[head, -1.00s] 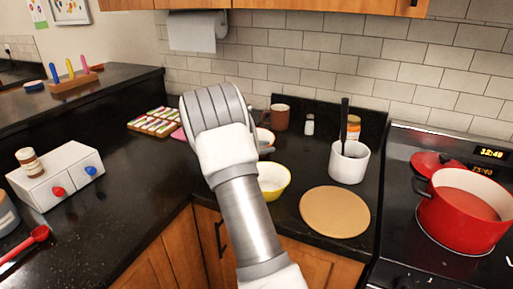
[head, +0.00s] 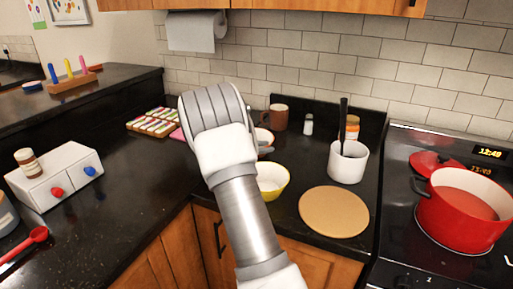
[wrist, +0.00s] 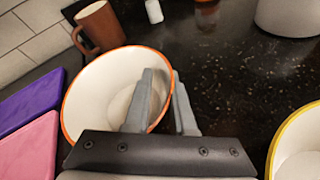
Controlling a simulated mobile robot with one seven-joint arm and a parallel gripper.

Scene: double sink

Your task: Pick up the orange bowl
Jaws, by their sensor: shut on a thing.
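The orange bowl (wrist: 90,85) is white inside with an orange rim. In the wrist view it is at the left centre, its opening tilted towards the camera. My gripper (wrist: 162,100) is shut on its right wall, with one finger inside the bowl and the other outside. In the head view only the right part of the orange bowl (head: 265,138) shows beside my arm. My gripper's fingers are hidden behind the arm there. I cannot tell whether the bowl is clear of the counter.
A yellow bowl (head: 272,181) stands just in front, beside a round tan board (head: 334,212). A brown mug (head: 279,117), a salt shaker (head: 308,124) and a white crock (head: 348,162) stand behind and right. Purple (wrist: 28,98) and pink pieces (wrist: 30,148) lie left of the bowl.

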